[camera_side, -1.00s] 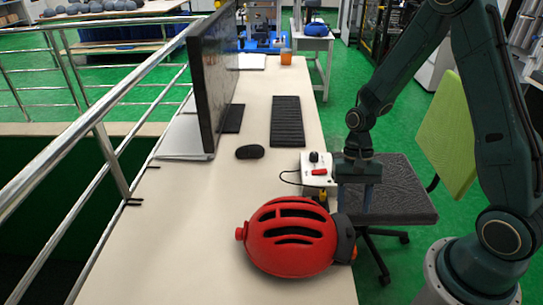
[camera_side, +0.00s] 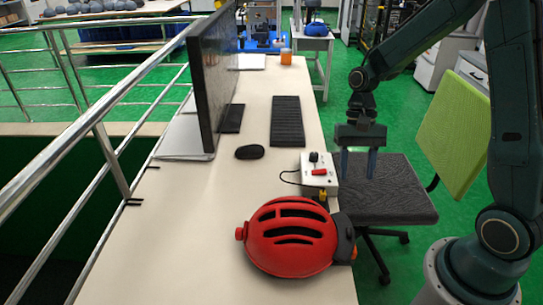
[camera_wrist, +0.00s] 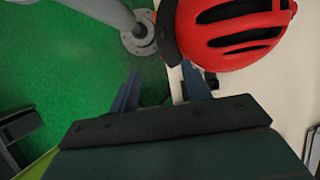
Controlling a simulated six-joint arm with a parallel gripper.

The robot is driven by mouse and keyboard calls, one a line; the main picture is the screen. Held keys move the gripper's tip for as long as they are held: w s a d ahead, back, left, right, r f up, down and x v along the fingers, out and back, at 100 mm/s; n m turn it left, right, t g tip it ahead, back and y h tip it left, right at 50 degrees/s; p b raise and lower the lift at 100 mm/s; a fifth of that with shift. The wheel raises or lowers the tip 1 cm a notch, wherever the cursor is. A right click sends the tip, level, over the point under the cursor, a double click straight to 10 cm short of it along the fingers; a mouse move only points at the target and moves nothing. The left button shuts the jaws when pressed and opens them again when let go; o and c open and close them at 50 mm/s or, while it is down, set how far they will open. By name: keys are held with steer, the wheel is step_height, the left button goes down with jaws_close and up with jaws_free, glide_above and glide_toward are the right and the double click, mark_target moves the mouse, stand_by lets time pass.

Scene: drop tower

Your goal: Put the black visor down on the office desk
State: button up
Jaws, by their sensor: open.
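A red helmet (camera_side: 290,238) with dark slots lies on the front part of the office desk (camera_side: 185,250). The black visor (camera_side: 345,238) looks like the dark curved piece at the helmet's right end, by the desk's right edge. I cannot tell whether it is attached or only touching. In the wrist view the helmet (camera_wrist: 235,28) is at the top, with the dark visor strip (camera_wrist: 167,32) along its left side. My gripper (camera_side: 358,177) is open and empty, pointing down, above and behind the visor and apart from it. In the wrist view its fingers (camera_wrist: 160,75) are spread.
A white control box (camera_side: 318,175) with a red switch sits on the desk edge, left of my gripper. A mouse (camera_side: 249,152), a keyboard (camera_side: 287,120) and a monitor (camera_side: 213,75) stand farther back. An office chair (camera_side: 385,195) is beside the desk. The desk's front left is clear.

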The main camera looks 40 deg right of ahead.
stand_by(0.3)
steer(key=s+a+r+n+t+h, duration=0.1)
steer(key=s+r+n+t, duration=0.3)
steer(key=r, duration=0.4)
steer(key=s+a+r+n+t+h, duration=0.2)
steer(key=s+a+r+n+t, duration=0.2)
steer(key=s+r, duration=0.3)
step_height(320, 180, up, 2)
steer(key=shift+s+r+n+t, duration=0.3)
steer(key=shift+s+n+t, duration=0.15)
steer(key=shift+s, duration=0.45)
steer(key=shift+w+f, duration=0.1)
steer(key=shift+w, duration=0.05)
